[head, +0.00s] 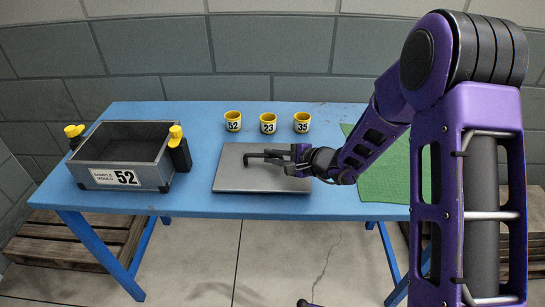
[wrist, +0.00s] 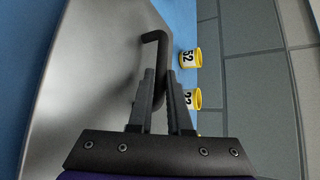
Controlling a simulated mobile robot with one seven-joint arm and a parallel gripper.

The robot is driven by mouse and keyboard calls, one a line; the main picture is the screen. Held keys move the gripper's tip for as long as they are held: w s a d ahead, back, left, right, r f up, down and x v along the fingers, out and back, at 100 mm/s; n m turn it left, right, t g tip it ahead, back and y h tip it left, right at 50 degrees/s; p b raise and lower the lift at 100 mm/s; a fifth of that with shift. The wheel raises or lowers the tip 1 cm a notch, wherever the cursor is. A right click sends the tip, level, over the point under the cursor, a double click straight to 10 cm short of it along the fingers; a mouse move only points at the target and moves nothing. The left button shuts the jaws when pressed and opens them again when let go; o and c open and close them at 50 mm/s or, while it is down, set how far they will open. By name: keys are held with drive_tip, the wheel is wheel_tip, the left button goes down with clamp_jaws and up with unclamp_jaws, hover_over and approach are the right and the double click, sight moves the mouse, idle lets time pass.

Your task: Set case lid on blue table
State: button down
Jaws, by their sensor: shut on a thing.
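The case lid (head: 235,178) is a flat grey plate with a dark bar handle (head: 262,155) on top. It lies level at the front middle of the blue table (head: 200,125); I cannot tell whether it touches the top or hangs just above it. My gripper (head: 296,158) comes in from the right over the lid and is shut on the handle. In the wrist view the lid (wrist: 85,80) fills the left side, and the bent handle (wrist: 152,38) runs down between the fingers of my gripper (wrist: 160,85). The lid's right part is partly hidden by my gripper.
An open grey case (head: 100,178) labelled 52, with yellow-topped black clamps at its sides, stands left of the lid. Yellow numbered cups (head: 233,121) stand behind the lid. A green mat (head: 385,180) covers the table's right end. Wooden pallets (head: 60,245) lie below.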

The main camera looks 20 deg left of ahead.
drive_tip(key=c, duration=1.3)
unclamp_jaws()
drive_tip(key=shift+f, duration=0.1)
drive_tip(key=o, duration=0.5)
drive_tip(key=shift+c, duration=0.2)
drive_tip(key=shift+r, duration=0.3)
drive_tip(key=v, duration=1.2)
drive_tip(key=shift+s+f+p, duration=0.1)
drive_tip(key=shift+p, duration=0.3)
